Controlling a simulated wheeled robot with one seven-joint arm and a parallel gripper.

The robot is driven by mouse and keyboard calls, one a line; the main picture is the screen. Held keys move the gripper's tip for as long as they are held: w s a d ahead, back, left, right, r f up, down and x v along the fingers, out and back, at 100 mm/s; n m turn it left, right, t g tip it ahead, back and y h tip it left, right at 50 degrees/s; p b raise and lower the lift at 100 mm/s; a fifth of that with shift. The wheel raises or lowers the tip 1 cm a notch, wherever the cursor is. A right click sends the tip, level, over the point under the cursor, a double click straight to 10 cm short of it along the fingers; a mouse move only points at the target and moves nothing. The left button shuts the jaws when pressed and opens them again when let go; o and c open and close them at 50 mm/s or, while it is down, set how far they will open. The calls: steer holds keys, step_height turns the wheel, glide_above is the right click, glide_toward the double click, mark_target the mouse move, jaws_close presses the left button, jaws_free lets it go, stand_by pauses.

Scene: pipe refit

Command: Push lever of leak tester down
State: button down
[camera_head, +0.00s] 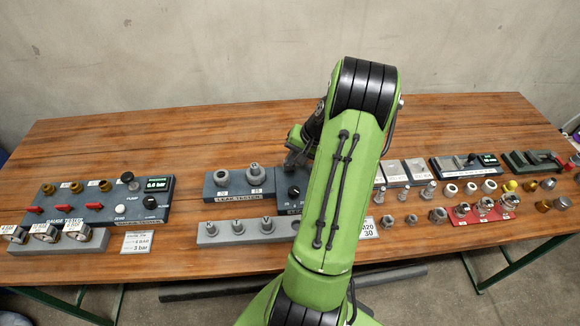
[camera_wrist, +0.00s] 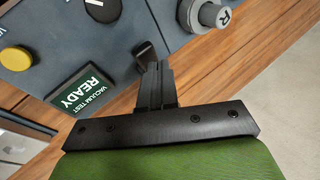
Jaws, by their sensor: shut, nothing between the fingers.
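The leak tester (camera_head: 232,197) is a dark blue-grey box on the table, left of my arm in the head view; my arm hides its right part. In the wrist view its panel (camera_wrist: 118,38) carries a screen (camera_wrist: 84,90) reading "VACUUM TEST READY", a yellow button (camera_wrist: 16,58) and a black knob (camera_wrist: 101,9). A small dark piece that looks like the lever (camera_wrist: 145,48) stands at the panel edge. My gripper (camera_wrist: 153,68) is shut and empty, its tips right at this piece; I cannot tell if they touch. In the head view my gripper (camera_head: 292,160) is partly hidden.
A grey fitting marked R (camera_wrist: 212,15) sits close to my fingers. The gauge tester (camera_head: 100,200) stands at the left. Loose fittings (camera_head: 412,219) and a red tray (camera_head: 484,216) lie to the right. Bare wood (camera_head: 170,125) is free at the back.

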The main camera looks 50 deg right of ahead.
steer(key=shift+s+a+f+b, duration=0.15)
steer(key=shift+a+f+b, duration=0.05)
steer(key=shift+f+b, duration=0.2)
steer(key=shift+s+a+f+b, duration=0.15)
steer(key=shift+f+b, duration=0.1)
steer(key=shift+f, duration=0.15)
stand_by(0.6)
stand_by(0.5)
steer(key=shift+w+d+r+p, duration=0.15)
steer(key=shift+d+r+p, duration=0.05)
steer(key=shift+r+p, duration=0.35)
steer(key=shift+w+d+r+p, duration=0.2)
steer(key=shift+r+p, duration=0.2)
steer(key=shift+p, duration=0.1)
steer(key=shift+w+d+r+p, duration=0.15)
steer(key=shift+d+r+p, duration=0.05)
steer(key=shift+r+p, duration=0.35)
steer(key=r+p, duration=0.1)
steer(key=w+d+r+p, duration=0.1)
steer(key=r+p, duration=0.2)
steer(key=shift+w+d+r+p, duration=0.2)
steer(key=shift+w+d+p, duration=0.1)
steer(key=shift+d+p, duration=0.1)
